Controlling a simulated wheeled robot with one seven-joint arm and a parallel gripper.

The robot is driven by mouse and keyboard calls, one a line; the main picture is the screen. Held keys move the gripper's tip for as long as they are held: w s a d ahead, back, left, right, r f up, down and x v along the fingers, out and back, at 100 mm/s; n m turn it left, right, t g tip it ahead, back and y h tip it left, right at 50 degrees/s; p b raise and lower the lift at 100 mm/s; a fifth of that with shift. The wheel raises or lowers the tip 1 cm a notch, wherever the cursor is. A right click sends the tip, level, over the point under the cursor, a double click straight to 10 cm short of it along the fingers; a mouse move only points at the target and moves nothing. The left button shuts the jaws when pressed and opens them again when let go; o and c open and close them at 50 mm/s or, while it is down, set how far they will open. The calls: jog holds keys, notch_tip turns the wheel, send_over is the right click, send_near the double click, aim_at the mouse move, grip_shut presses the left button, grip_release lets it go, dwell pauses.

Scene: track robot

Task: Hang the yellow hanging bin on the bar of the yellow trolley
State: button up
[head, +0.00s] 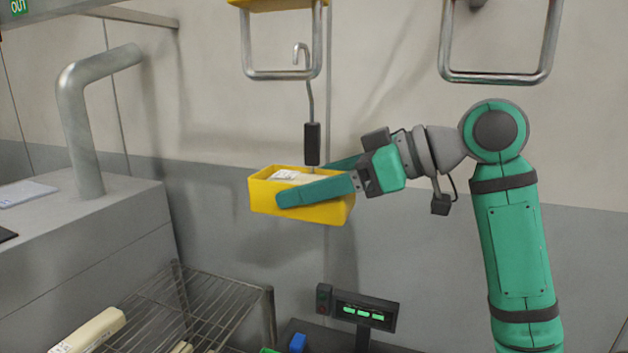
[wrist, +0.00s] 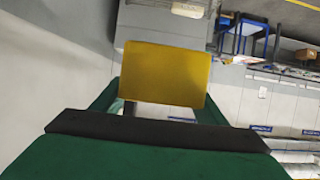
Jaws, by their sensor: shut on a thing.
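The yellow hanging bin (head: 262,200) is an open box with a black-gripped rod and a grey hook rising from it. A pale item with a label lies inside. My gripper (head: 318,180) is shut on the bin, one green finger along its near side. In the wrist view a yellow face of the bin (wrist: 168,72) shows between my fingers (wrist: 160,100). The yellow trolley (head: 275,4) shows only at the top edge of the head view, with a grey metal loop bar (head: 281,75) below it. The hook's top overlaps the loop in the picture; I cannot tell whether they touch.
A second metal loop (head: 497,78) hangs at the upper right. A grey cabinet with a bent pipe (head: 84,130) stands at left. Below are a wire rack (head: 200,305) with pale items and a device with a green display (head: 363,312). The wall behind is bare.

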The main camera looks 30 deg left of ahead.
aim_at(293, 218)
jog(key=shift+s+d+f, duration=0.3)
jog(key=shift+s+f, duration=0.1)
jog(key=shift+s, duration=0.7)
jog(key=shift+s+d+f, duration=0.25)
jog(key=shift+s+f, duration=0.1)
jog(key=shift+s, duration=0.8)
jog(key=shift+s+d+f, duration=0.3)
jog(key=shift+s+f, duration=0.1)
jog(key=shift+s, duration=0.7)
jog(key=o, duration=1.4)
